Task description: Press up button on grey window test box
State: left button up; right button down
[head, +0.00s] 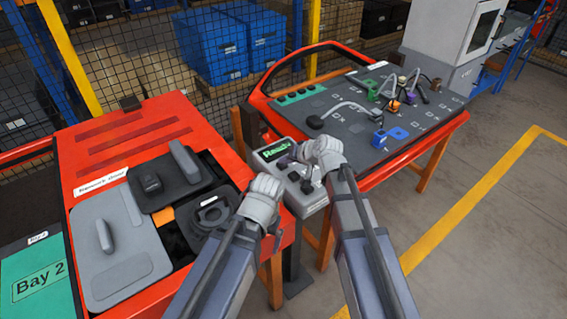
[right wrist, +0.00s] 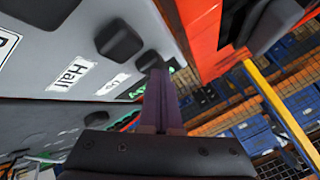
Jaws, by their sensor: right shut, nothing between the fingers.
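The grey window test box (head: 312,207) stands between the two red door panels, its display (head: 272,151) reading "Ready" in green. My right gripper (head: 287,160) is over its upper part, shut and empty, with its purple fingers pointing at the box. In the right wrist view, the shut fingers (right wrist: 157,80) reach up to a dark button (right wrist: 151,61) beside a small label that is hard to read. Another dark button (right wrist: 119,40) is near the "Half" label (right wrist: 73,76). Contact cannot be told. My left gripper (head: 268,205) is at the box's left side; its fingers are unclear.
A red door panel (head: 95,150) with grey and black parts lies at left. Another door panel (head: 425,120) with cables and connectors is at right on a wooden-legged stand. Blue crates (head: 220,50) stand behind a mesh fence. Open floor (head: 480,230) lies at right.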

pick_arm(q)
jog(key=shift+s+f, duration=0.45)
jog(key=shift+s, duration=0.2)
pick_arm(e)
jog(key=shift+f, duration=0.45)
jog(key=shift+w+a+r+p, duration=0.2)
jog(key=shift+w+r+p, duration=0.05)
jog(key=shift+w+p, duration=0.1)
jog(key=shift+w+a+r+p, duration=0.15)
jog(key=shift+w+a+p, duration=0.1)
jog(key=shift+w+p, duration=0.15)
pick_arm(q)
jog(key=shift+w+a+r, duration=0.1)
jog(key=shift+w+r, duration=0.3)
jog(key=shift+r, duration=0.15)
pick_arm(e)
notch_tip(320, 180, up, 6)
jog(key=p, duration=0.5)
jog(key=shift+f+p, duration=0.25)
jog(key=shift+p, duration=0.05)
pick_arm(q)
jog(key=r, duration=0.5)
jog(key=shift+w+r, duration=0.1)
jog(key=shift+w, duration=0.15)
pick_arm(e)
jog(key=shift+f, duration=0.1)
